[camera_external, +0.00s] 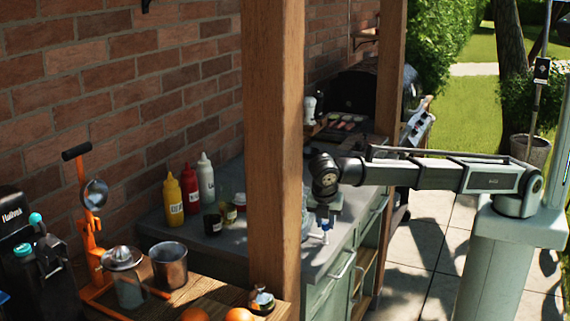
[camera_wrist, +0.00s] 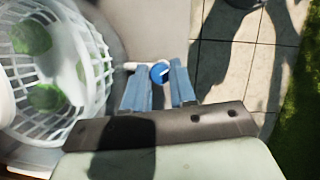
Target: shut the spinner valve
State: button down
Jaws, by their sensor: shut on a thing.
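The spinner (camera_wrist: 95,75) is a white slatted basket with green leafy pieces inside, at the left of the wrist view. A short white spout runs from its side to a round blue valve knob (camera_wrist: 159,72) with a light mark on it. My gripper (camera_wrist: 160,86) has its two blue-grey fingers on either side of the knob and is shut on it. In the external view my gripper (camera_external: 324,222) points down over the counter's front edge, just right of the wooden post. The post hides most of the spinner there.
The wooden post (camera_external: 272,150) stands close left of my gripper. Squeeze bottles (camera_external: 190,188) and small jars stand on the grey counter (camera_external: 235,258). A wooden table with a metal cup (camera_external: 169,265) and an orange press (camera_external: 88,215) is nearer. Paving (camera_external: 425,270) is open at right.

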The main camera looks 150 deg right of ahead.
jog(key=shift+f+m, duration=0.1)
jog(key=shift+m, duration=0.3)
jog(key=c, duration=0.9)
grip_release()
jog(key=shift+c, duration=0.2)
